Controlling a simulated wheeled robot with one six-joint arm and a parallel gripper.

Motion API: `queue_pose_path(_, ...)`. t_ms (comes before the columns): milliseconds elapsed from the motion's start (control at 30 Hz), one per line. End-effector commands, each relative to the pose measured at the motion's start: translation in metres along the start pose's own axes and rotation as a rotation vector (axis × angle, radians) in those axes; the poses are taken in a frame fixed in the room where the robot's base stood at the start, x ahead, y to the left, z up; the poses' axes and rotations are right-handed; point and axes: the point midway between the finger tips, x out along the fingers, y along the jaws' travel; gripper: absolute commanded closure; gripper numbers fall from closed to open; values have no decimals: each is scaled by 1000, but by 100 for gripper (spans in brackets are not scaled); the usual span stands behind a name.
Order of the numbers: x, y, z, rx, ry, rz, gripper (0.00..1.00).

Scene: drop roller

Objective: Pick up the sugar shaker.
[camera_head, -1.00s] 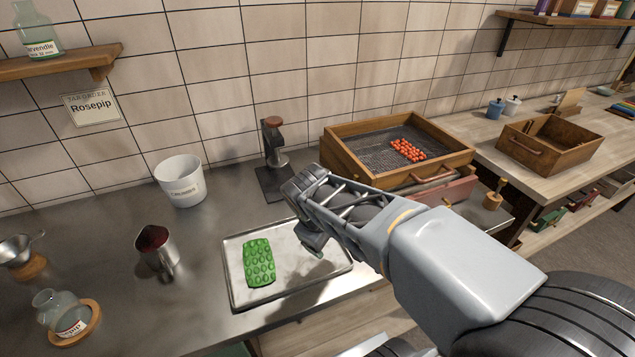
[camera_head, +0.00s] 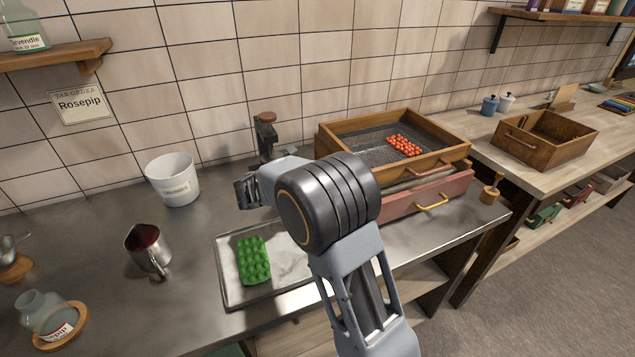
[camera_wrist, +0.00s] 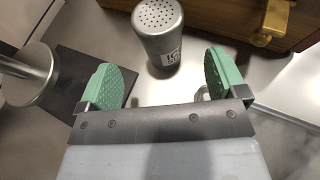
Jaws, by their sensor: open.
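The sugar shaker (camera_wrist: 158,35) is a grey metal cylinder with a perforated top and a white label. It shows in the wrist view at the top middle, standing on the steel counter. My gripper (camera_wrist: 160,80) is open, with its two green pads apart and nothing between them. The shaker is just beyond the fingertips, roughly in line with the gap. In the head view my gripper (camera_head: 247,192) is over the counter behind the tray, and the shaker is hidden behind my arm.
A press (camera_head: 266,138) on a dark base stands close to the gripper's left in the wrist view. The wooden sieve box (camera_head: 335,130) with red pieces is to the right. A tray (camera_head: 232,300) with a green mould (camera_head: 253,262) lies in front. A white tub (camera_head: 174,182) and a metal jug (camera_head: 148,250) stand left.

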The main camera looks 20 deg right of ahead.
Motion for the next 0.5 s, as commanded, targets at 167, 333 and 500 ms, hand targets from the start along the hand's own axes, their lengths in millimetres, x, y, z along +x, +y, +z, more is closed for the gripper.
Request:
queue_pose_path(167, 18, 0, 0, 1, 1, -1, 9)
queue_pose_path(333, 23, 0, 0, 2, 1, 0, 9)
queue_pose_path(500, 36, -1, 0, 1, 2, -3, 9)
